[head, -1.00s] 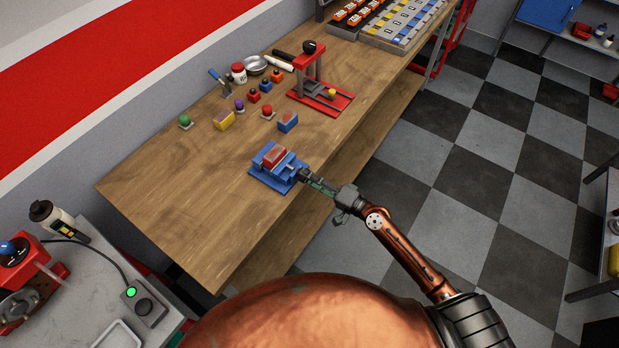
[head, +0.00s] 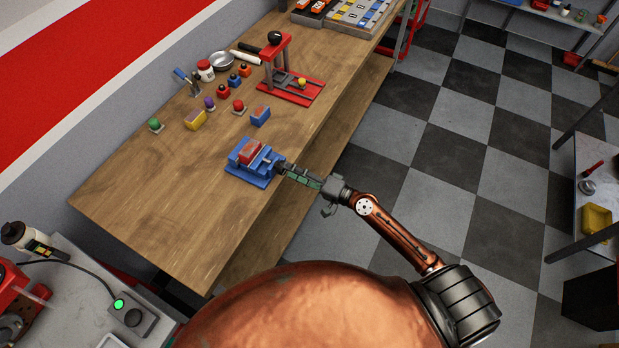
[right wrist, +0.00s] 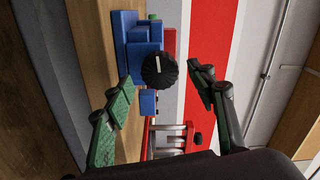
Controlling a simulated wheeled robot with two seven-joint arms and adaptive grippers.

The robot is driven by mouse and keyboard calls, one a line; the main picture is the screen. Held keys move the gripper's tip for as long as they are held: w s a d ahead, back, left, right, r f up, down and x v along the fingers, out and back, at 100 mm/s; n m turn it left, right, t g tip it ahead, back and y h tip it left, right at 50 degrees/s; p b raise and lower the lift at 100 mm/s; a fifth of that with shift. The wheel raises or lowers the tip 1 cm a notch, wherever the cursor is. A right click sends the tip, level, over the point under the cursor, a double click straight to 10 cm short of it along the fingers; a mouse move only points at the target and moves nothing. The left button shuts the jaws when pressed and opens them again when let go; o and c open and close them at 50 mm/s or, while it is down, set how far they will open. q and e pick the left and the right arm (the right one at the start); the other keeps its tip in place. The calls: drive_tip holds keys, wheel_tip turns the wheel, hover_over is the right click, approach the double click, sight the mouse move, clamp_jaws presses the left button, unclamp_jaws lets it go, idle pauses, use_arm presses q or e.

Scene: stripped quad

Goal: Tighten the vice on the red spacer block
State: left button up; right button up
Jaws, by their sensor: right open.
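The blue vice (head: 262,180) stands on the wooden bench near its front edge. The red spacer block (head: 249,152) sits in the vice, between its jaws; whether both jaws touch it is too small to tell. In the right wrist view the blue vice (right wrist: 141,50) shows with its round black knob (right wrist: 158,70), marked by a white line. My right gripper (head: 287,170) is at the knob end of the vice. In the right wrist view its open fingers (right wrist: 160,100) stand on either side of the knob, apart from it. My left gripper is not in view.
A blue block (head: 260,116) lies behind the vice, with a red press (head: 290,85) beyond it. Several small knobs, a yellow block (head: 195,119) and a pan (head: 221,61) line the back. The bench's left part (head: 150,210) is clear.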

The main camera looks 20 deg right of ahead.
drive_tip(key=v, duration=0.9)
drive_tip(key=shift+s+d, duration=0.25)
drive_tip(key=shift+s, duration=0.05)
idle(0.6)
drive_tip(key=d+f+g+h, duration=0.1)
drive_tip(key=d+f+h, duration=0.25)
drive_tip(key=f, duration=0.65)
drive_tip(key=d+f+g+h, duration=0.15)
drive_tip(key=d+f, duration=0.35)
drive_tip(key=f, duration=0.5)
drive_tip(key=s+d+f+g+h, duration=0.1)
drive_tip(key=s+d+f+h, duration=0.15)
drive_tip(key=s+f, duration=0.55)
drive_tip(key=s+d+f+g+h, duration=0.1)
drive_tip(key=s+d+f+g, duration=0.2)
drive_tip(key=f, duration=1)
drive_tip(key=s+f+n+g+h, duration=0.2)
drive_tip(key=s+f+n+g, duration=0.1)
drive_tip(key=s+f, duration=1.05)
drive_tip(key=s+a+f+n+g, duration=0.2)
drive_tip(key=s+f+n, duration=0.1)
drive_tip(key=s, duration=0.7)
drive_tip(key=s+a+f+n+g, duration=0.2)
drive_tip(key=s+a+f+n, duration=0.1)
drive_tip(key=s, duration=0.7)
drive_tip(key=shift+s+a+f+h, duration=0.2)
drive_tip(key=shift+s+f+h, duration=0.1)
drive_tip(key=shift+s+h, duration=0.1)
